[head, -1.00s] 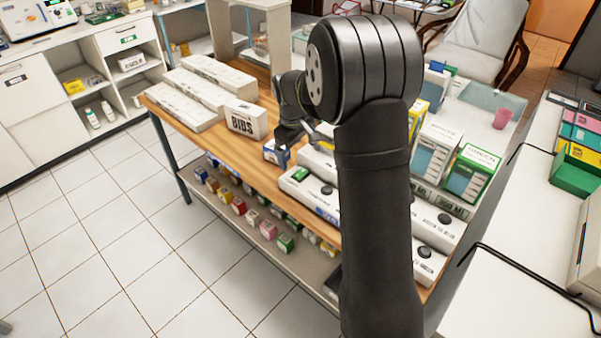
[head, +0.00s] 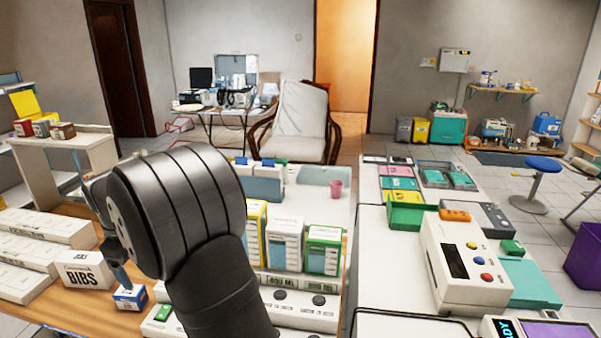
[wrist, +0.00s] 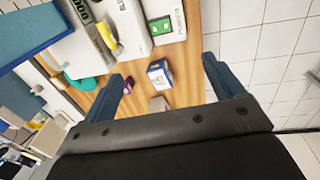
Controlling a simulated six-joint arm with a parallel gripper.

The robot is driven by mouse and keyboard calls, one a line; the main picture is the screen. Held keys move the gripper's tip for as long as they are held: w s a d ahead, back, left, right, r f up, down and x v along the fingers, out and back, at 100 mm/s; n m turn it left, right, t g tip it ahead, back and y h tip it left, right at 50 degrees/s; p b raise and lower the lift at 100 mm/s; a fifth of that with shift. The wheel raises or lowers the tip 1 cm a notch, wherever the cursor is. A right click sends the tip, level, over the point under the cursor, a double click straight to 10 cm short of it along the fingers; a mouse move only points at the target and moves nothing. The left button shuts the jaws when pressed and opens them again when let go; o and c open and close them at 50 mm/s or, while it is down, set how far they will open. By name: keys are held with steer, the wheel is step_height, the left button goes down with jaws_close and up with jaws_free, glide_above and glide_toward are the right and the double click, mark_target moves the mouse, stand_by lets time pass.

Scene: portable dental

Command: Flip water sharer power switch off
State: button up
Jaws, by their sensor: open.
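No part is clearly labelled as the water sharer. White units with black knobs (head: 300,312) stand on the wooden table, partly behind my arm in the head view. A white unit with a small green patch (head: 163,314) stands at the lower left, and a green patch on a white unit also shows in the wrist view (wrist: 160,26). I cannot tell whether the patch is the power switch or which way it is set. My gripper (wrist: 165,70) is open and empty above the table. A small blue-and-white box (wrist: 158,74) shows below, between the fingers.
A BIBS box (head: 85,270) and long white boxes (head: 40,228) stand left on the table. Green, yellow and white packages (head: 324,250) stand behind the knobbed units. A white counter with a control device (head: 465,262) is at the right. Tiled floor (wrist: 270,50) lies beside the table.

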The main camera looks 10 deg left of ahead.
steer(key=f, duration=0.1)
steer(key=w+f, duration=0.1)
steer(key=shift+w+d+f, duration=0.2)
steer(key=shift+f, duration=0.15)
steer(key=c, duration=1.8)
steer(key=shift+f, duration=0.2)
steer(key=f, duration=0.4)
steer(key=w+f, duration=0.1)
steer(key=f, duration=0.8)
steer(key=shift+w+f, duration=0.3)
steer(key=shift+w, duration=0.05)
steer(key=shift+f, duration=0.25)
